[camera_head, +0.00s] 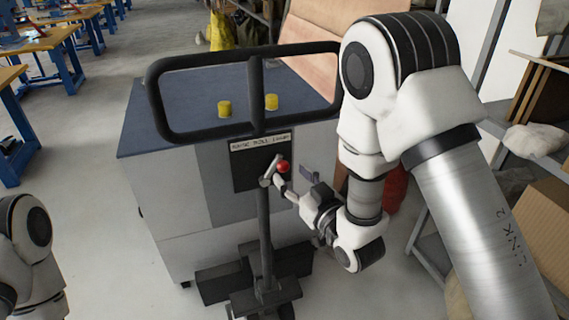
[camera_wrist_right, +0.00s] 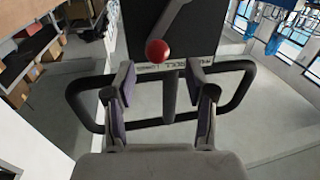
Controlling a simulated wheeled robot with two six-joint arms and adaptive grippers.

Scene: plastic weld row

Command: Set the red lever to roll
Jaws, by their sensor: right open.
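The lever's red ball knob (camera_head: 283,166) sits on a short metal arm in front of the dark labelled plate (camera_head: 248,177) on the grey cart. The label print is too small to read surely. My right gripper (camera_head: 293,182) is open and empty just below and right of the knob. In the right wrist view the red knob (camera_wrist_right: 157,51) lies beyond the open fingertips (camera_wrist_right: 160,78), roughly centred between them, with no contact visible. Part of my left arm shows at the lower left; its gripper is out of view.
A black handlebar (camera_head: 155,100) loops above the plate, and a dark upright post (camera_head: 265,235) stands below the knob. Two yellow caps (camera_head: 224,109) are on the cart's blue top. Shelving (camera_head: 432,240) stands close on the right.

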